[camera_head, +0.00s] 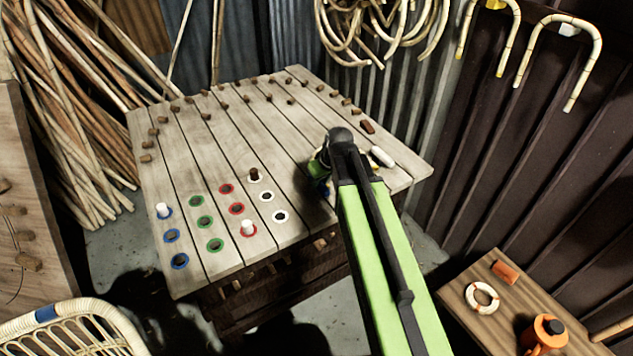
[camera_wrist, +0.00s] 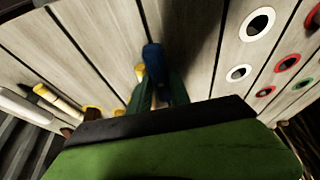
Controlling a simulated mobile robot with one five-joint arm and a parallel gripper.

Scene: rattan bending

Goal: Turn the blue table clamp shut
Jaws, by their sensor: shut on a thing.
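The blue table clamp (camera_wrist: 152,58) shows in the wrist view as a rounded blue end between my fingers. My gripper (camera_wrist: 160,88) is shut on it, with one dark green finger on each side. In the head view my gripper (camera_head: 322,168) is at the right front part of the slatted table (camera_head: 300,150), and my arm hides nearly all of the clamp. How far the clamp is turned cannot be told.
The table top has coloured ringed holes, a few with pegs (camera_head: 162,210), and several wooden pegs at the back. A white cylinder (camera_head: 382,156) lies right of my gripper. A small side table (camera_head: 470,325) holds an orange container (camera_head: 545,335) and a pale ring (camera_head: 482,297).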

